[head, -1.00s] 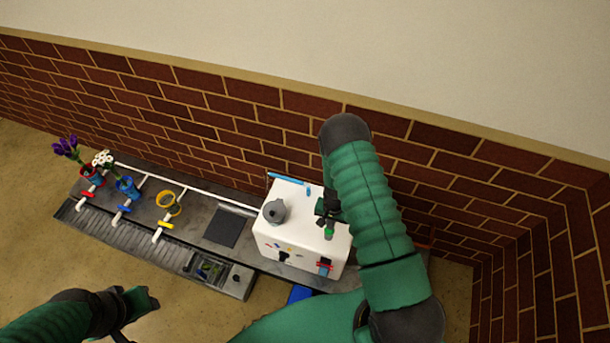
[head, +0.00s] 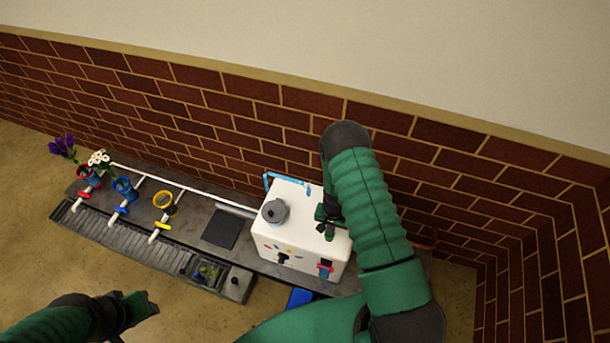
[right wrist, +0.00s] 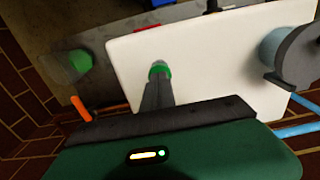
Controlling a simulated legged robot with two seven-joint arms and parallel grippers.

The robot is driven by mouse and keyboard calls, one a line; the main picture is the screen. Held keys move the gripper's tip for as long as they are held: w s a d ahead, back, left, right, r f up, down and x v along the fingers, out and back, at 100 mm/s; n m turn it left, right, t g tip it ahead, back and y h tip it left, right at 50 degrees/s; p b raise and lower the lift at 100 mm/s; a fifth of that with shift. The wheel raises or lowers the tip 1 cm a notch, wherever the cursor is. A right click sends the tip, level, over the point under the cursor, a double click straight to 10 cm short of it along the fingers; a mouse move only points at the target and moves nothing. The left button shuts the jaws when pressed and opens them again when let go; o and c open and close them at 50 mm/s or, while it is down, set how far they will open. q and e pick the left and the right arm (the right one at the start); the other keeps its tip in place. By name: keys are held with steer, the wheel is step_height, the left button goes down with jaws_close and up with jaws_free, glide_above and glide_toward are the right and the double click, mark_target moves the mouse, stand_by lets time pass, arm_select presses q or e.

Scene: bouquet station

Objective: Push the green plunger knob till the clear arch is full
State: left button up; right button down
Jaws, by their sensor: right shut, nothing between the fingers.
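The white box (head: 285,243) stands on the counter. The green plunger knob (head: 329,237) is on its top at the right, partly hidden by my right gripper (head: 326,222). The right gripper is shut and empty. In the right wrist view its closed fingertips (right wrist: 157,80) meet or overlap the green knob (right wrist: 161,68); contact is hard to judge. The arch (head: 287,180) rises behind the box, with light blue in its left leg and along its top. Part of it shows in the right wrist view (right wrist: 300,129). My left gripper (head: 140,307) is low at the left, its jaw opening unclear.
A grey lidded pot (head: 274,211) sits on the box's top left. A blue block (head: 299,298) is below the box. To the left are flower holders, a yellow ring (head: 164,201), coloured valves, a white pipe and a dark mat (head: 221,230). The brick wall (head: 230,125) runs close behind.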

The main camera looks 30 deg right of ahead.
steer(key=shift+r+p, duration=1.8)
steer(key=shift+r, duration=0.45)
step_height(320, 180, up, 9)
steer(key=p, duration=0.7)
